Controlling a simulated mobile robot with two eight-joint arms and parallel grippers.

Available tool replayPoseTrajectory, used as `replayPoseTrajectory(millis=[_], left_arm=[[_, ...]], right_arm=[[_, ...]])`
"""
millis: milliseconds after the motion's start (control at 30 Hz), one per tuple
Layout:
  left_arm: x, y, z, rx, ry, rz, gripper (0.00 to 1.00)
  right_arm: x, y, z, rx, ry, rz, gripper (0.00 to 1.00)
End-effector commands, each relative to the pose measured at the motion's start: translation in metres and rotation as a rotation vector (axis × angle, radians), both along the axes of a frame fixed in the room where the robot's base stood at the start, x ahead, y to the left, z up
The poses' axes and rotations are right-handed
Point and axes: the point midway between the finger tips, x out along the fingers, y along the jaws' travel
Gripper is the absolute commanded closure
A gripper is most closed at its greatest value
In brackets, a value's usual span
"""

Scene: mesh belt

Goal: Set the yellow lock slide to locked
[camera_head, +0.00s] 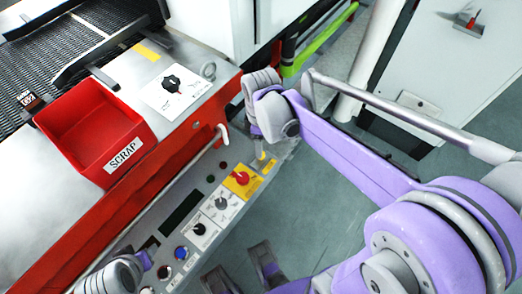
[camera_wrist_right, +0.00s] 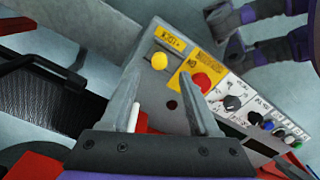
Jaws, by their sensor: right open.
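The yellow lock slide (camera_wrist_right: 159,61) shows in the right wrist view as a small yellow knob on the grey control panel, beside a yellow label (camera_wrist_right: 169,39). In the head view its yellow (camera_head: 262,155) is partly hidden by my right gripper (camera_head: 264,150) at the panel's far end. My right gripper (camera_wrist_right: 161,75) is open, its fingers on either side of the knob in the picture; contact cannot be told. The slide's set position is unclear. My left gripper (camera_head: 118,276) is partly in view at the bottom left; its fingertips are not clear.
A red stop button (camera_wrist_right: 202,82) on yellow sits next to the slide. Rotary knobs (camera_head: 199,229) and several coloured buttons continue along the panel. A red rail with a white hook (camera_head: 222,134) runs beside it. A red scrap bin (camera_head: 97,128) stands at left.

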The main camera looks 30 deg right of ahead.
Motion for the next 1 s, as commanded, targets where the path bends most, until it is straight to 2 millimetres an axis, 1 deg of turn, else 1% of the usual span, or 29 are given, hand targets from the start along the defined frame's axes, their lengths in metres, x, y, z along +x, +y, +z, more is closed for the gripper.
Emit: replayPoseTrajectory(millis=[33,100,200,300,433,667,700,867,1000], left_arm=[[0.0,0.0,-0.005,0.0,0.001,0.0,0.5],[0.0,0.0,-0.008,0.0,0.003,0.0,0.5],[0.0,0.0,-0.011,0.0,0.004,0.0,0.5],[0.0,0.0,-0.014,0.0,0.004,0.0,0.5],[0.0,0.0,-0.015,0.0,0.005,0.0,0.5],[0.0,0.0,-0.015,0.0,0.005,0.0,0.5],[0.0,0.0,-0.015,0.0,0.005,0.0,0.5],[0.0,0.0,-0.015,0.0,0.005,0.0,0.5],[0.0,0.0,-0.015,0.0,0.005,0.0,0.5]], right_arm=[[0.0,0.0,-0.012,0.0,0.0,0.0,0.38],[0.0,0.0,-0.025,0.0,0.0,0.0,0.38],[0.0,0.0,-0.039,0.0,0.0,-0.001,0.38],[0.0,0.0,-0.048,0.0,0.0,-0.001,0.38],[0.0,0.0,-0.053,0.0,0.0,-0.001,0.38],[0.0,0.0,-0.054,-0.001,-0.001,-0.001,0.38],[0.0,0.0,-0.054,-0.001,-0.001,-0.001,0.4],[0.0,0.0,-0.054,-0.001,-0.001,-0.001,0.69],[0.0,0.0,-0.054,-0.001,-0.001,-0.001,0.94]])
